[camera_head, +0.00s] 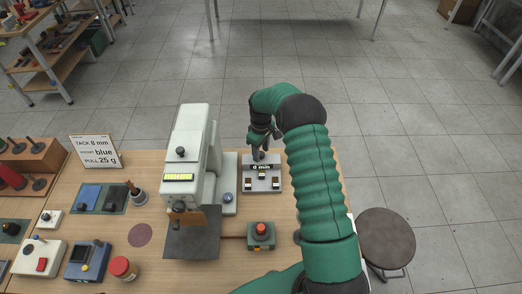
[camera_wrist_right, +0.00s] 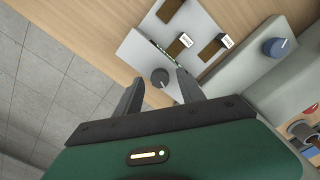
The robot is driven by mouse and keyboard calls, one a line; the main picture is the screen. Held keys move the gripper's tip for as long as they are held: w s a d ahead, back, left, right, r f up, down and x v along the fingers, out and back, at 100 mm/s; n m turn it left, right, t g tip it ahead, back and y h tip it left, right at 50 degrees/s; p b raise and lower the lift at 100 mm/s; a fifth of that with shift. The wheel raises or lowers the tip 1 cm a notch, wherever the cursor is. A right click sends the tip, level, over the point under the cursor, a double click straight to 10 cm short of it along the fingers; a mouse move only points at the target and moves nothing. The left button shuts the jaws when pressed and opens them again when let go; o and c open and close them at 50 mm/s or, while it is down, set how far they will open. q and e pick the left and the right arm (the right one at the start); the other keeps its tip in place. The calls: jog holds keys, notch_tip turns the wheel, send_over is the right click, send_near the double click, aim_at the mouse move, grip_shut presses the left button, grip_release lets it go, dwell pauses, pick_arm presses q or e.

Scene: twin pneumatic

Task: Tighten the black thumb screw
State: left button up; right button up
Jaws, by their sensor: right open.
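The black thumb screw (camera_wrist_right: 160,77) is a small dark round knob on a light grey gauge block (camera_wrist_right: 152,55) in the right wrist view. My right gripper (camera_wrist_right: 159,80) is open, with one finger on each side of the knob in that view. I cannot tell whether the fingers touch it or how far above it they are. In the head view, the gauge block (camera_head: 263,187) has a display reading "0 mm", and my right gripper (camera_head: 260,152) hangs over its far end, hiding the screw. My left gripper is not in view.
A tall pale machine (camera_head: 188,140) with a lit green display stands just left of the block. A box with a red button (camera_head: 261,229) is nearer. A sign (camera_head: 95,152) reads "TACK 8 mm, blue, PULL 25 g". A stool (camera_head: 385,238) is off the table's right edge.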

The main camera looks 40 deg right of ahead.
grip_shut()
jog(key=shift+m, duration=0.4)
jog(key=m, duration=0.5)
jog(key=shift+m, duration=0.3)
jog(key=m, duration=0.3)
jog(key=shift+m, duration=0.3)
jog(key=shift+s+m, duration=0.1)
jog(key=shift+m, duration=1.8)
